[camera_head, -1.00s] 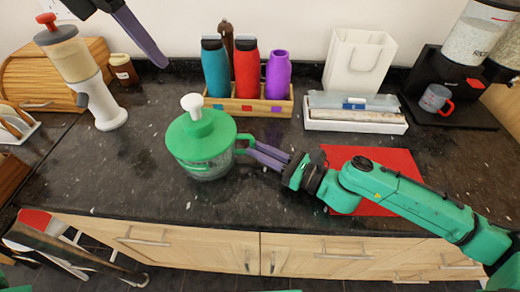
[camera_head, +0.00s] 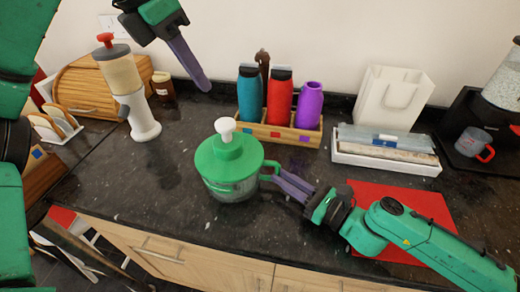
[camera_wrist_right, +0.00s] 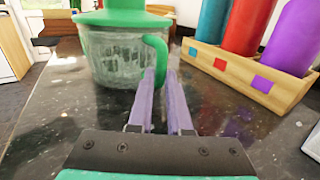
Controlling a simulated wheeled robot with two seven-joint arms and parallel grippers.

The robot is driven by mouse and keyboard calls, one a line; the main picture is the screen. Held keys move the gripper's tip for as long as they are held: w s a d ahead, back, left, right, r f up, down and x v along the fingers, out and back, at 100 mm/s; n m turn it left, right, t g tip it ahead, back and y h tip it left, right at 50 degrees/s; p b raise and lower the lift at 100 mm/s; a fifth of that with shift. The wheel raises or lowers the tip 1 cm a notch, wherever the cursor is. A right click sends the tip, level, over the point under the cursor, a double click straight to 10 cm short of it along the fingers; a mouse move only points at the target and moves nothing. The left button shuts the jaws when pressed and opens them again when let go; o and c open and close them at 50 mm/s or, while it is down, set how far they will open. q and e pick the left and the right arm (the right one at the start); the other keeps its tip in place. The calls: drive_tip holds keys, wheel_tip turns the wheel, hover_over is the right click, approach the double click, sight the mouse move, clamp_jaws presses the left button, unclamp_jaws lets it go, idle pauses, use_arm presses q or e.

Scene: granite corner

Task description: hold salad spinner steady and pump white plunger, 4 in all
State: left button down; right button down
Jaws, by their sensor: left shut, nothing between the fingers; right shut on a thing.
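The salad spinner (camera_head: 228,168) has a green lid, a clear bowl and a green side handle, and stands upright on the dark counter. Its white plunger (camera_head: 225,127) sticks up from the middle of the lid. My right gripper (camera_head: 279,178) is shut on the green handle (camera_wrist_right: 158,58) at the spinner's right side; the handle lies between the purple fingers in the right wrist view. My left gripper (camera_head: 205,86) is shut and empty, fingers pointing down. It is in the air above and behind the spinner, apart from the plunger.
A wooden holder (camera_head: 255,130) with several coloured bottles stands behind the spinner. A dispenser (camera_head: 136,95) is at back left. A white tray (camera_head: 385,158) and a red mat (camera_head: 420,205) lie to the right. The counter left of the spinner is clear.

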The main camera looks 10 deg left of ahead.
sight(220, 125)
use_arm(q)
drive_tip(key=n+h, duration=0.1)
drive_tip(key=n, duration=0.1)
drive_tip(key=w+d+r+n+t+h, duration=0.1)
drive_tip(key=n+h, duration=0.1)
drive_tip(key=w+n+t+h, duration=0.1)
drive_tip(key=n, duration=0.1)
drive_tip(key=shift+d+r+n, duration=0.3)
drive_tip(key=shift+r+n, duration=0.1)
drive_tip(key=shift+f, duration=4.45)
drive_tip(key=shift+f, duration=0.4)
